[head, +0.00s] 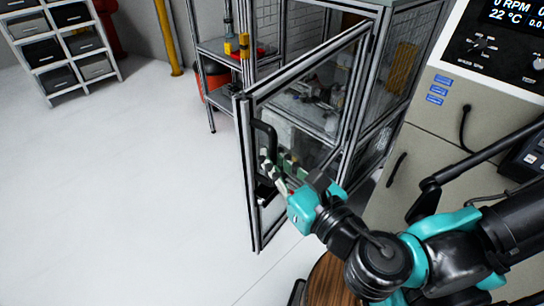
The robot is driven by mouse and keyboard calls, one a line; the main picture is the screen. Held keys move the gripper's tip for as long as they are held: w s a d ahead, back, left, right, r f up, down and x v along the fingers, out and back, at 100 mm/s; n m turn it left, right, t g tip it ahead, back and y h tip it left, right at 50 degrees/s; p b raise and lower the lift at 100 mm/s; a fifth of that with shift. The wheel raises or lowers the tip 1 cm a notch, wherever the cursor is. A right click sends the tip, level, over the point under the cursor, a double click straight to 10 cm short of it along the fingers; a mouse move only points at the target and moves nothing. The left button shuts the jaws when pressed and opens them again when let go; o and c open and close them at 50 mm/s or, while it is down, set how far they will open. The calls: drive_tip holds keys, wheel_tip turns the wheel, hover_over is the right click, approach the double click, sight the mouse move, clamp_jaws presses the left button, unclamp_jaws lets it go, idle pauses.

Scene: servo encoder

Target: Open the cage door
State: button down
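The cage door (249,205) is a clear panel in an aluminium frame. It stands ajar, swung out from the cage (385,20), with its free edge toward the left. A black bar handle (270,133) is mounted upright near that free edge. My gripper (268,168) is at the lower part of the handle, reaching in from the lower right. The fingers overlap the handle in the picture, but they are too small to tell whether they are closed around it. My teal and black arm hides the lower right of the door.
A grey control cabinet (405,205) with a display panel stands close on the right. A shelf cart (215,48) with yellow items stands behind the door at left. A rack of dark bins (45,52) is at far left. The white floor (120,200) left of the door is clear.

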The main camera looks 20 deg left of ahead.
drive_tip(key=c, duration=1.5)
unclamp_jaws()
drive_tip(key=shift+s, duration=0.15)
drive_tip(key=shift+c, duration=0.2)
drive_tip(key=v, duration=1.2)
